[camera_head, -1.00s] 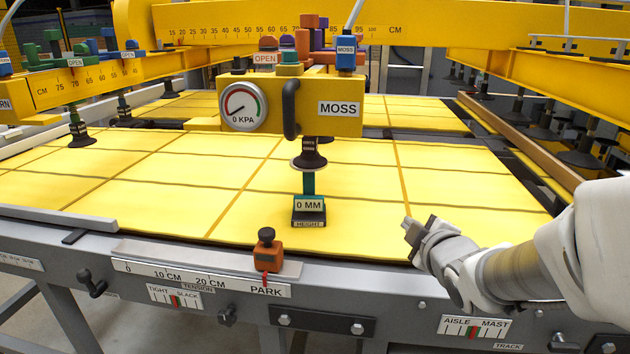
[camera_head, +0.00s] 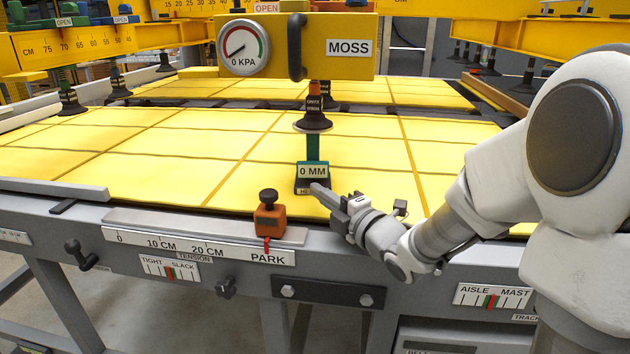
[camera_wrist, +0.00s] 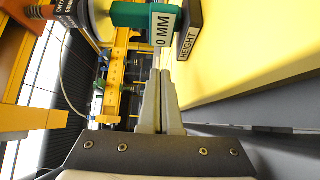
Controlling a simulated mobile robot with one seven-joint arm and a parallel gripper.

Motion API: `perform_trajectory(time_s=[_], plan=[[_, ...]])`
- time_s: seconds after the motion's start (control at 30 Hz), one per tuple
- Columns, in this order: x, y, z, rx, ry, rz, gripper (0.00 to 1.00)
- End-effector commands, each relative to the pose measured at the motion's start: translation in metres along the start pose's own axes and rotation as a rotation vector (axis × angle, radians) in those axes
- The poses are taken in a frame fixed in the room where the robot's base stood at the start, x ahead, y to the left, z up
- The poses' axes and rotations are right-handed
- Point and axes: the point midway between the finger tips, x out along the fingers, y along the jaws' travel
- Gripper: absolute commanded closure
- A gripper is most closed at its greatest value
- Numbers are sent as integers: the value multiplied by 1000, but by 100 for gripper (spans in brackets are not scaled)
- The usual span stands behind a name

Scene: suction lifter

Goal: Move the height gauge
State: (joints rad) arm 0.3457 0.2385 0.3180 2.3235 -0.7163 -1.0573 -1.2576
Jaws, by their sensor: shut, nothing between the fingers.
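The height gauge (camera_head: 312,170) is a green post on a dark base, with a "0 MM" label. It stands upright on the yellow panel (camera_head: 250,160), under a black suction cup (camera_head: 313,122) of the MOSS lifter. It also shows at the top of the wrist view (camera_wrist: 152,20), turned sideways. My gripper (camera_head: 318,188) is shut and empty, its tips at the front right of the gauge's base. In the wrist view the closed fingers (camera_wrist: 158,78) point toward the gauge. I cannot tell whether the tips touch it.
The yellow lifter head (camera_head: 350,45) with a gauge dial reading 0 KPA hangs above. An orange knob slider (camera_head: 269,215) stands on the scale rail at the table's front edge. The yellow panel left of the height gauge is clear.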

Motion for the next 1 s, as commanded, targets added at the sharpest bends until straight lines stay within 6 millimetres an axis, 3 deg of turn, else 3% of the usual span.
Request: perform_trajectory(time_s=[0.13, 0.33, 1.0], plan=[[33, -2, 0, 3, 1, 1, 100], [52, -1, 20, 2, -2, 0, 100], [65, -2, 34, 1, -2, 0, 100]])
